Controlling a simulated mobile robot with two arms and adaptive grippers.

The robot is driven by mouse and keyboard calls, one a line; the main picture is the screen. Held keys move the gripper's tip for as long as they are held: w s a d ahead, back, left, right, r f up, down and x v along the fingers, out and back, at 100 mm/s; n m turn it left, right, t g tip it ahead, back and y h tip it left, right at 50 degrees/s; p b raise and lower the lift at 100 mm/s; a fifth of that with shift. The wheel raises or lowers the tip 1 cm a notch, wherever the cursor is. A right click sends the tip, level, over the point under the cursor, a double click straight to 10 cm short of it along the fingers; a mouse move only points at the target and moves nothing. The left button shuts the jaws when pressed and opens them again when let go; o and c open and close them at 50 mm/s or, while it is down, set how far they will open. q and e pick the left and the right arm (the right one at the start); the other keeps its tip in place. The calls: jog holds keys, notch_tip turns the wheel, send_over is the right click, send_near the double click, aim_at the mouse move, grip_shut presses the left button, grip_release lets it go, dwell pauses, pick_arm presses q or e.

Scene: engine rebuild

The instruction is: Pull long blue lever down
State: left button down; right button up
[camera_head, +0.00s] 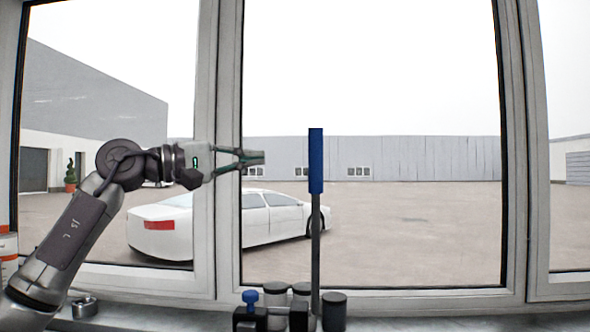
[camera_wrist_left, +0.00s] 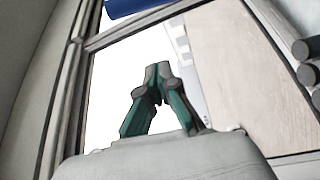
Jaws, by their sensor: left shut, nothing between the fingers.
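The long blue lever (camera_head: 316,165) stands upright in the head view, with a blue grip at the top of a grey rod. Its foot is among dark and grey cylindrical parts on the sill. My left gripper (camera_head: 262,157) is shut and empty, to the left of the blue grip and apart from it in the picture. In the left wrist view the gripper's fingertips (camera_wrist_left: 158,72) are together, and a blue piece (camera_wrist_left: 125,7), likely the lever's grip, shows at the top edge. My right gripper is not in view.
A short blue-knobbed part (camera_head: 250,297) and several cylinders (camera_head: 334,311) stand at the lever's foot. A small metal ring-like part (camera_head: 85,307) lies on the sill at the left. Window frames (camera_head: 228,200) rise behind; a white car is outside.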

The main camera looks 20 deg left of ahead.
pick_arm(q)
jog(key=s+d+r+p+x, duration=0.1)
jog(key=p+x, duration=0.3)
jog(key=x, duration=0.6)
jog(key=s, duration=0.1)
jog(key=s+f, duration=0.1)
jog(key=s, duration=0.1)
jog(key=shift+s+d+f, duration=0.25)
jog(key=shift+s+d, duration=0.1)
jog(key=shift+d, duration=0.05)
